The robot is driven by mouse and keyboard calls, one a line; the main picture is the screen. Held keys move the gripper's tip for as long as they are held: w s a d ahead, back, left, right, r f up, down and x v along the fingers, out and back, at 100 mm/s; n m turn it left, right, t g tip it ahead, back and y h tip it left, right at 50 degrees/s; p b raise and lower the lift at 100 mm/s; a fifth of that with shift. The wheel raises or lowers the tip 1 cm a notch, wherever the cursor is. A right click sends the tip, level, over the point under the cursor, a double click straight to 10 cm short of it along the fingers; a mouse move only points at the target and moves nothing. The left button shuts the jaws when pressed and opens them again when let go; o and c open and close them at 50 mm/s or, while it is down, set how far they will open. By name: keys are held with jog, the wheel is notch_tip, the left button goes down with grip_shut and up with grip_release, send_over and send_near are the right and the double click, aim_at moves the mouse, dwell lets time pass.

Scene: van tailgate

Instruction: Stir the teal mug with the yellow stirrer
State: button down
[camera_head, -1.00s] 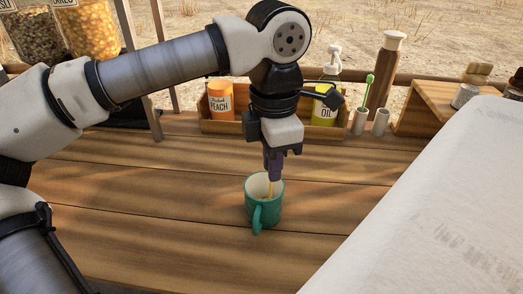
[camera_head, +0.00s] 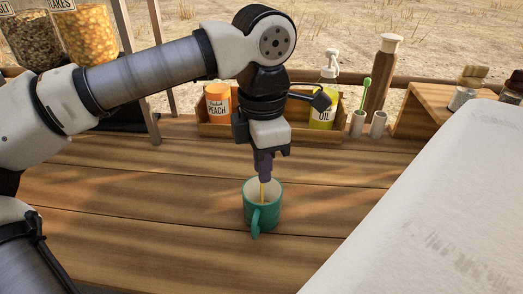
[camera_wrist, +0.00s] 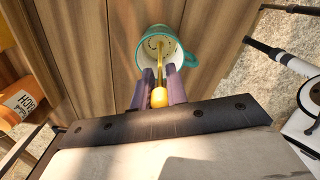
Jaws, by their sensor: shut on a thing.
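The teal mug (camera_head: 262,213) stands upright on the wooden tabletop with its handle toward the camera. It also shows in the wrist view (camera_wrist: 189,57), where I look into its pale inside. My gripper (camera_head: 264,178) is directly above the mug, pointing down, and is shut on the yellow stirrer (camera_head: 263,193). In the wrist view the stirrer's rounded yellow end (camera_wrist: 159,97) sits between the purple fingers and its shaft runs down into the mug. The stirrer's lower tip is inside the mug. Dark specks show inside the mug.
A wooden box (camera_head: 215,129) at the back holds a peach can (camera_head: 218,104) and an oil bottle (camera_head: 323,115). A green stirrer (camera_head: 366,90) stands in a small white holder (camera_head: 358,123). A white surface (camera_head: 430,215) fills the right. The tabletop around the mug is clear.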

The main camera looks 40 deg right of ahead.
jog(key=shift+r+p, duration=3.35)
jog(key=shift+r, duration=1.1)
notch_tip(320, 180, up, 5)
jog(key=p, duration=0.4)
jog(key=shift+f, duration=0.1)
